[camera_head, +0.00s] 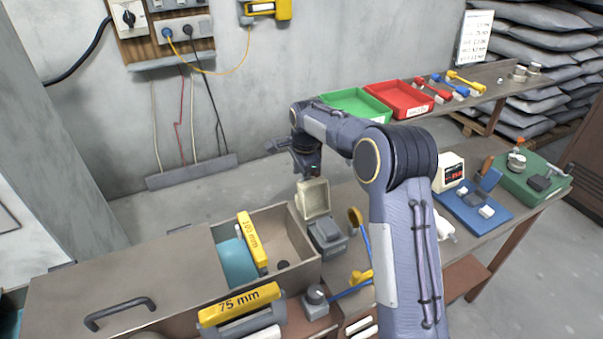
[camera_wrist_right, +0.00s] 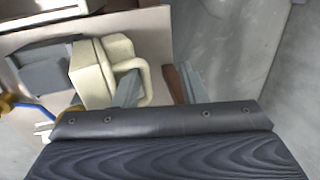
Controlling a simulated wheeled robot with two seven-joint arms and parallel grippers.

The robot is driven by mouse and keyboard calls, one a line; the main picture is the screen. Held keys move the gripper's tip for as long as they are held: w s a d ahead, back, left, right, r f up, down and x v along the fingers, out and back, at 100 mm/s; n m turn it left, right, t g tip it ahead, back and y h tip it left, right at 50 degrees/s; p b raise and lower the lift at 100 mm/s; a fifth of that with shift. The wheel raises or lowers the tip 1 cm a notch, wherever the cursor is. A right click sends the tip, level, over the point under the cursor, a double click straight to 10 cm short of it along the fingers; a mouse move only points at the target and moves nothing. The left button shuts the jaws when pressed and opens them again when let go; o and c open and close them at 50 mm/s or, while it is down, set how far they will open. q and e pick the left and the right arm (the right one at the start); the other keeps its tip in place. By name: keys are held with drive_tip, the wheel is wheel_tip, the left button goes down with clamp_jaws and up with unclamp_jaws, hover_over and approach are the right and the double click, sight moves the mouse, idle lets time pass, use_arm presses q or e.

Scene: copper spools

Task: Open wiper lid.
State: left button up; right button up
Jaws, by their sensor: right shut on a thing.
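The wiper is a grey box (camera_head: 328,234) at the back edge of the bench, beside the open wooden bin. Its cream lid (camera_head: 313,199) stands raised and tilted up at the back of the box. My right gripper (camera_head: 308,172) is at the top of the lid. In the right wrist view the cream lid (camera_wrist_right: 90,75) has a loop handle (camera_wrist_right: 146,80). The right gripper (camera_wrist_right: 160,88) is shut on this handle, with one finger inside the loop. The grey box (camera_wrist_right: 42,68) shows at left there. My left gripper is not in view.
The bin (camera_head: 290,235) holds a yellow 100 mm block (camera_head: 252,240). A yellow 75 mm block (camera_head: 240,303) and a grey knob (camera_head: 316,295) are in front. My right arm hides part of the bench. Green (camera_head: 350,103) and red trays (camera_head: 398,97) stand on the rear shelf.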

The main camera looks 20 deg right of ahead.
drive_tip(key=r, duration=0.4)
drive_tip(key=s+r+b, duration=0.1)
drive_tip(key=r, duration=0.1)
drive_tip(key=shift+a+r, duration=0.2)
drive_tip(key=shift+r, duration=0.2)
drive_tip(key=shift+s+d+r, duration=0.15)
drive_tip(key=shift+s+r, duration=0.1)
drive_tip(key=shift+r, duration=0.2)
drive_tip(key=shift+c, duration=0.2)
